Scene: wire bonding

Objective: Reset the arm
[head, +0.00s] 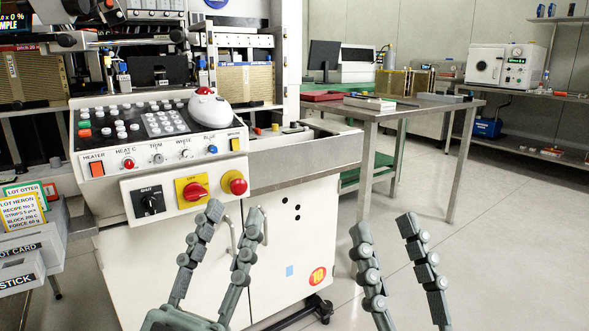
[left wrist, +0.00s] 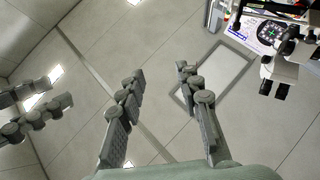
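My left gripper (head: 236,212) is in the lower middle of the head view, in front of the white machine cabinet. Its two fingers stand apart with nothing between them. In the left wrist view its fingers (left wrist: 160,75) are also spread and empty above the grey floor. My right gripper (head: 384,222) is to its right in the head view, its fingers spread and empty, in front of the floor. Two dark fingers at the left edge of the left wrist view (left wrist: 35,105) look like those of my right gripper. Neither gripper visibly touches anything.
The bonding machine's control panel (head: 155,135) has buttons, a red knob switch and a white mouse-like device (head: 210,112). Card bins (head: 28,250) stand at the left. A metal table (head: 400,108) stands behind, right. A white oven (head: 503,66) sits on a far shelf. Floor at right is clear.

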